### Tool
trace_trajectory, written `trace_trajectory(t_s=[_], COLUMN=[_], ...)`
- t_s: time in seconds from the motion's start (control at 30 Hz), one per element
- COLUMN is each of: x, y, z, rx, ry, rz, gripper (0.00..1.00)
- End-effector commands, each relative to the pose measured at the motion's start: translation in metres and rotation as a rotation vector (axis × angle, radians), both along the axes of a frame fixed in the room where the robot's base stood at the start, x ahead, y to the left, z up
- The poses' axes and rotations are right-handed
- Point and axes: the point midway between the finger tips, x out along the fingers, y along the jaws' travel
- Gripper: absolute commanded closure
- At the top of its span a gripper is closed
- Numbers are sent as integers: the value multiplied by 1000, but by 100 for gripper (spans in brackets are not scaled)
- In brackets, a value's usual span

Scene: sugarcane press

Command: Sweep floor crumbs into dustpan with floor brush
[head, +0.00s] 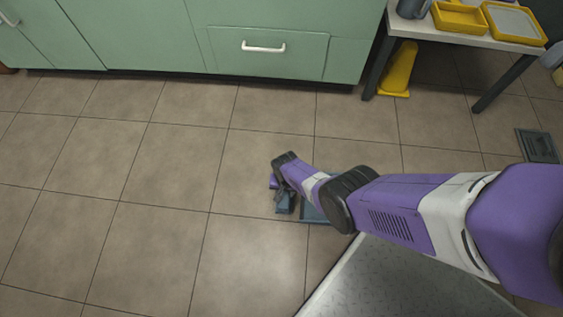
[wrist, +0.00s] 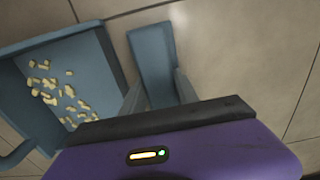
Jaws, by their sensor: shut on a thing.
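The blue-grey dustpan (wrist: 28,116) lies on the tiled floor at the left of the wrist view, with its side wall toward my gripper. Several pale yellow crumbs (wrist: 52,99) lie inside it. In the head view only part of the dustpan (head: 313,213) shows, behind my arm. My gripper (wrist: 160,92) is shut on the blue floor brush (wrist: 152,52), beside the dustpan and to its right in the wrist view. The brush also shows in the head view (head: 285,204), low over the floor. Whether it touches the floor, I cannot tell. Its lower side is hidden.
Green cabinets (head: 180,40) line the back. A small table (head: 425,22) with yellow trays (head: 461,17) stands at the back right, a yellow wedge-shaped object (head: 398,70) by its leg. A dark floor grate (head: 537,146) lies at the right. Floor (head: 130,200) at the left is clear.

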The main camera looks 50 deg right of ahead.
Motion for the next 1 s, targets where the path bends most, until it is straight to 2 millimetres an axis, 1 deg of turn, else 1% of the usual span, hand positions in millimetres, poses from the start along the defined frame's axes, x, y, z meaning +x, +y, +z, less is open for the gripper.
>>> trace_trajectory(t_s=[0.17, 0.27, 1.0], x=[-1, -1, 0], y=[0, 0, 0], z=[-1, 3, 83], rx=[0, 0, 0], ry=[3, 3, 1], rz=[0, 0, 0], gripper=[100, 100, 100])
